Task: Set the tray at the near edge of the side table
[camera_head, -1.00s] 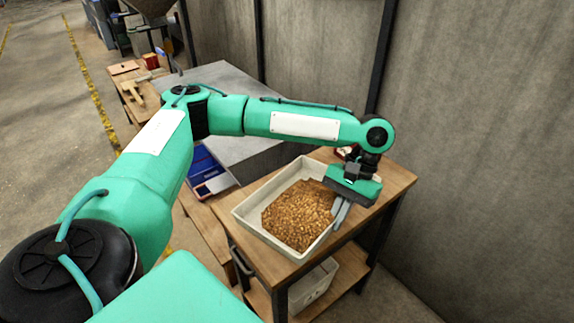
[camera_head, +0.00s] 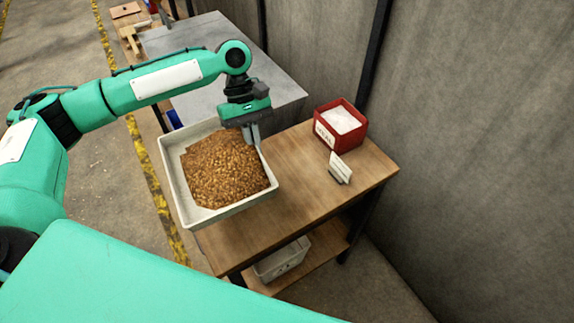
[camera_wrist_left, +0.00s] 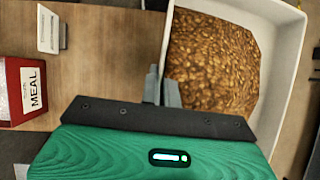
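The tray (camera_head: 178,190) is white and shallow, filled with brown grain (camera_head: 225,172). It is over the left end of the wooden side table (camera_head: 310,185), with its left part out past the table's edge. I cannot tell whether its underside touches the top. My left gripper (camera_head: 252,133) is shut on the tray's right wall. In the left wrist view the fingers (camera_wrist_left: 162,88) straddle the wall of the tray (camera_wrist_left: 285,75), with the grain inside beyond them. My right gripper is not in view.
A red box (camera_head: 325,130) of white meal stands at the table's back right, with a small white card holder (camera_head: 340,168) before it. The table's right front is clear.

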